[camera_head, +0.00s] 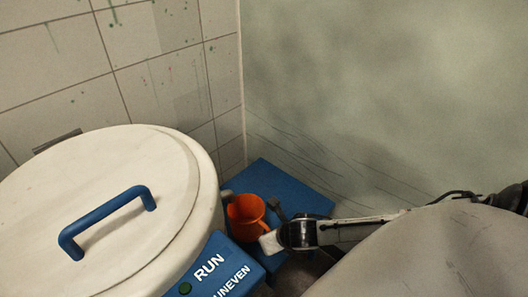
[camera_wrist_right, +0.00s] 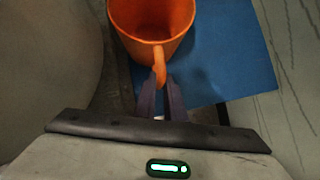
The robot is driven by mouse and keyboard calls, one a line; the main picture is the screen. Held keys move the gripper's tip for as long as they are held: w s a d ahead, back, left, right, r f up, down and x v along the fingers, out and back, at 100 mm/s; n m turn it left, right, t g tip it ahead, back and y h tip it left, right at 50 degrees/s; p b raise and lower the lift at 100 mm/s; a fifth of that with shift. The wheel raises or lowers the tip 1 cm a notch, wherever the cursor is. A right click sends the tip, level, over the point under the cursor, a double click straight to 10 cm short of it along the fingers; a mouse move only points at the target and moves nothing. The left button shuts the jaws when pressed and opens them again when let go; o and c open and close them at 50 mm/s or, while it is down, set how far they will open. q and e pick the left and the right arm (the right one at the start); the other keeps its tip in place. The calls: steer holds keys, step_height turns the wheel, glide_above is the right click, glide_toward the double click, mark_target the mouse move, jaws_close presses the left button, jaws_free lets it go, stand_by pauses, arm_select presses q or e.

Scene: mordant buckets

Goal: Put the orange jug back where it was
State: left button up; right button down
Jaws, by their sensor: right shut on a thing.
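The orange jug (camera_head: 245,213) stands upright on or just above a blue mat or platform (camera_head: 290,185) in the corner, beside the large white lidded vessel. In the right wrist view the jug (camera_wrist_right: 150,22) has its open top towards me and its handle towards my gripper. My right gripper (camera_wrist_right: 160,88) is shut on the jug's handle (camera_wrist_right: 160,68). In the head view my right gripper (camera_head: 268,232) reaches in from the right to the jug. I cannot tell whether the jug's base touches the blue surface (camera_wrist_right: 235,60). My left gripper is not in view.
The white vessel (camera_head: 110,190) with a blue lid handle (camera_head: 105,215) fills the left. A blue box lettered RUN and UNEVEN (camera_head: 222,265) with a green button is close in front of the jug. Walls stand behind and to the right. Blue surface right of the jug is free.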

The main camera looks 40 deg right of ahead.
mark_target(261, 230)
steer(key=w, duration=0.3)
steer(key=shift+d+b, duration=0.3)
steer(key=shift+d, duration=0.05)
steer(key=shift+b+x, duration=0.4)
steer(key=shift+x, duration=0.4)
steer(key=shift+s+f, duration=0.1)
steer(key=shift+s, duration=0.05)
steer(key=c, duration=2)
jaws_free()
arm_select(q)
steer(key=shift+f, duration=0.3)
arm_select(e)
steer(key=shift+o, duration=0.9)
